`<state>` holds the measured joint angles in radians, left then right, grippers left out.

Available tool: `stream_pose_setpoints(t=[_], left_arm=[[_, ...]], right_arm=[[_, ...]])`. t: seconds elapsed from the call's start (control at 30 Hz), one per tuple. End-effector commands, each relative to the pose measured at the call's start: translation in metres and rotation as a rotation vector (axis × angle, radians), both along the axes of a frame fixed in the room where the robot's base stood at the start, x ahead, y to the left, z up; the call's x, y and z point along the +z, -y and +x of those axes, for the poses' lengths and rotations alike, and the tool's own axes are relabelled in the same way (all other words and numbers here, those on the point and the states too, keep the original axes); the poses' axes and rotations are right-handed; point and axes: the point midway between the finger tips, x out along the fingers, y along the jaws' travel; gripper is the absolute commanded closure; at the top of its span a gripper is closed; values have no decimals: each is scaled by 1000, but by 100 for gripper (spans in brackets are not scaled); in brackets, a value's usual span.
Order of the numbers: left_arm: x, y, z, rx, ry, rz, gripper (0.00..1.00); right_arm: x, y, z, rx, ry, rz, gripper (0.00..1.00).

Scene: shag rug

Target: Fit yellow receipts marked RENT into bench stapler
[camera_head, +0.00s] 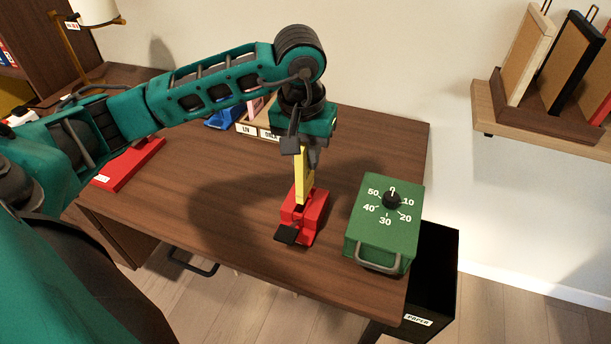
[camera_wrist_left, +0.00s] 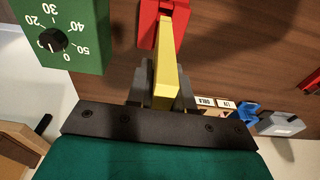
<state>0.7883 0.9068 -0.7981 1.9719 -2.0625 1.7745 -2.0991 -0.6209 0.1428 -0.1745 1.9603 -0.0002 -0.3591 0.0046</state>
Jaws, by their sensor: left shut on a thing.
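My left gripper (camera_head: 303,152) is shut on a thin yellow piece, the receipts (camera_head: 304,178), and holds it upright over the desk. The red bench stapler (camera_head: 318,204), with a black plate at its front, stands directly below. The lower end of the receipts reaches the stapler; I cannot tell whether it is inside the slot or just in front of it. In the left wrist view the receipts (camera_wrist_left: 165,62) extend from between the fingers (camera_wrist_left: 160,88) to the red stapler (camera_wrist_left: 147,16). No RENT mark is readable. My right gripper is not in view.
A green timer box (camera_head: 384,232) stands close to the stapler's right. A black bin labelled PAPER (camera_head: 440,265) is beyond the desk's right edge. Labelled trays (camera_head: 248,130) and a blue object (camera_head: 221,119) sit behind. A red flat object (camera_head: 130,163) lies left. The desk's left front is clear.

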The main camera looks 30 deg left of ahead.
Motion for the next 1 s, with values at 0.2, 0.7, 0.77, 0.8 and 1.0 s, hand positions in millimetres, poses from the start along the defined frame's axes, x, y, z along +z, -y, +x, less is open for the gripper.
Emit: stream_pose_setpoints(t=[0.2, 0.7, 0.77, 0.8, 1.0], left_arm=[[-18, 0, 0, 0, 0, 0, 100], [-56, 0, 1, -1, 2, 0, 100], [-57, 0, 1, -1, 2, 0, 100], [-59, 0, 1, 0, 2, 0, 100], [-60, 0, 1, 0, 2, 0, 67]], right_arm=[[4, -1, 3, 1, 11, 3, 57], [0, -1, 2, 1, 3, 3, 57], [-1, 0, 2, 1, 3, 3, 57], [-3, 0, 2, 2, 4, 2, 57], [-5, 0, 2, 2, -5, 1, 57]])
